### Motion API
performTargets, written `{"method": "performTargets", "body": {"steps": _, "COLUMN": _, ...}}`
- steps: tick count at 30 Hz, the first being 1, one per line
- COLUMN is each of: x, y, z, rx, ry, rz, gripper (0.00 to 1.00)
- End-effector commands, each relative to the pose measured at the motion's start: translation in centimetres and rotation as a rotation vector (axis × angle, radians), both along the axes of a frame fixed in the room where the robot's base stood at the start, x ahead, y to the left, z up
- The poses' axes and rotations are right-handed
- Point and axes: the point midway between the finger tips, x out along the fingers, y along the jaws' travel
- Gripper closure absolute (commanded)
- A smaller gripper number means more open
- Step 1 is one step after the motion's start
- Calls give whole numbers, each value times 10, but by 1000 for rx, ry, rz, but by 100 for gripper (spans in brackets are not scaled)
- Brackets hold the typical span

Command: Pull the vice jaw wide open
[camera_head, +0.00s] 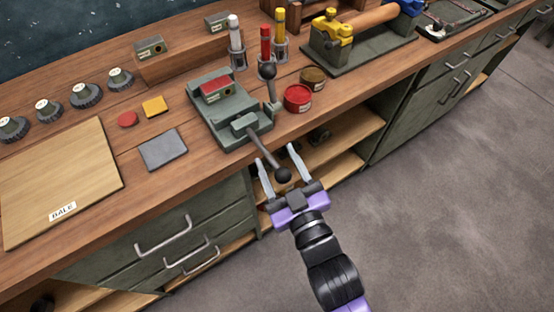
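The vice is a grey-green block (229,117) on the wooden bench near its front edge. A red block with a small label (216,88) sits on its back part. A grey rod with a dark ball end (283,174) sticks out from the vice's front past the bench edge. A second lever with a dark ball (268,70) rises at the vice's right side. My gripper (278,162) is open, with its fingers on either side of the rod near its ball end. I cannot tell whether a finger touches the rod.
Red and brown round tins (298,97) and marker holders stand right of the vice. A grey plate (163,150) and a wooden board (60,185) lie to the left. Drawer handles (163,236) stick out below. The floor in front (440,200) is clear.

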Motion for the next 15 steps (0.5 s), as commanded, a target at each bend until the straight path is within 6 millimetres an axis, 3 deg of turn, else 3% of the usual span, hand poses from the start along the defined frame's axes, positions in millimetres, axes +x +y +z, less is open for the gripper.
{"method": "performTargets", "body": {"steps": 9, "x": -3, "y": 0, "z": -1, "rx": 0, "ry": 2, "rz": 2, "gripper": 47}}
{"method": "performTargets", "body": {"steps": 15, "x": -24, "y": -9, "z": -2, "rx": 0, "ry": 3, "rz": 1, "gripper": 47}}
